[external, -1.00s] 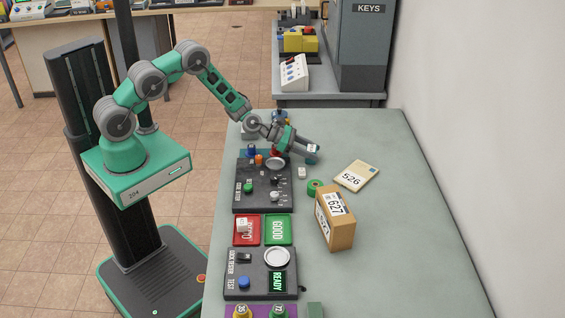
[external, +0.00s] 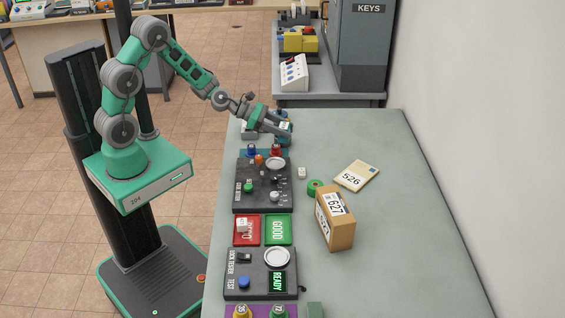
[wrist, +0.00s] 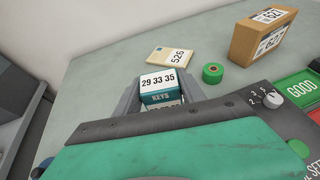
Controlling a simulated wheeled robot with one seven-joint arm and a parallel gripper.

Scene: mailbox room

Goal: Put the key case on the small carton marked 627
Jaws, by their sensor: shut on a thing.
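The small carton marked 627 (external: 341,231) is a brown box standing upright on the table, apart from my gripper and nearer the camera. It also shows in the wrist view (wrist: 247,44), upper right.
An envelope marked 526 (external: 362,170) lies behind the carton. A green tape roll (external: 315,187) is beside the carton. Dark control panels (external: 241,204) and red and green trays (external: 278,240) line the table's left edge. The right side of the table is clear.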

